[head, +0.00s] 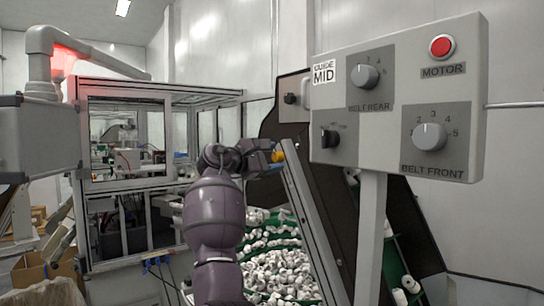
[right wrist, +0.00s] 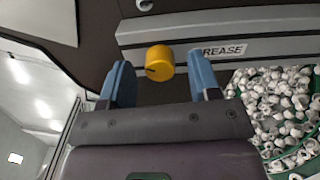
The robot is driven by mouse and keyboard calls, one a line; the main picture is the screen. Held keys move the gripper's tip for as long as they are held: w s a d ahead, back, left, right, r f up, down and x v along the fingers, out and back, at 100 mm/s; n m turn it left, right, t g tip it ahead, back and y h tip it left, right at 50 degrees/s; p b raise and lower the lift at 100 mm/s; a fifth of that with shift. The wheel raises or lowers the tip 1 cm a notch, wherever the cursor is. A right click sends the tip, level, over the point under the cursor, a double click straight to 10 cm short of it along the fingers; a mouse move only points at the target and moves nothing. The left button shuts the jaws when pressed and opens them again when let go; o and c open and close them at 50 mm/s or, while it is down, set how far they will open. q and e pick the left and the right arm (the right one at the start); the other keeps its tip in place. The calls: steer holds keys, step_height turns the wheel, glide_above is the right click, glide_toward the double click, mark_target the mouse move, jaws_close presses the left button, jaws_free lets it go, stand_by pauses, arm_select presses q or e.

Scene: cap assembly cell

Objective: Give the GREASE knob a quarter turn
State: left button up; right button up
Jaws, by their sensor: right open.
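The GREASE knob (right wrist: 160,62) is a yellow round knob with a dark mark on its left side. In the right wrist view it sits between the two blue fingers of my right gripper (right wrist: 160,78), with a gap on each side. The GREASE label (right wrist: 222,51) is on the rail to its right. My right gripper is open and holds nothing. My left gripper is in neither view.
A grey control panel (head: 394,160) with BELT REAR and BELT FRONT dials and a red MOTOR button (head: 442,46) stands on a post (head: 370,235) at the right. Many white caps (head: 275,270) lie in the green hopper below. A framed enclosure (head: 130,185) stands at the left.

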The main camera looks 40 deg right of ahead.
steer(key=shift+d, duration=0.15)
steer(key=c, duration=0.9)
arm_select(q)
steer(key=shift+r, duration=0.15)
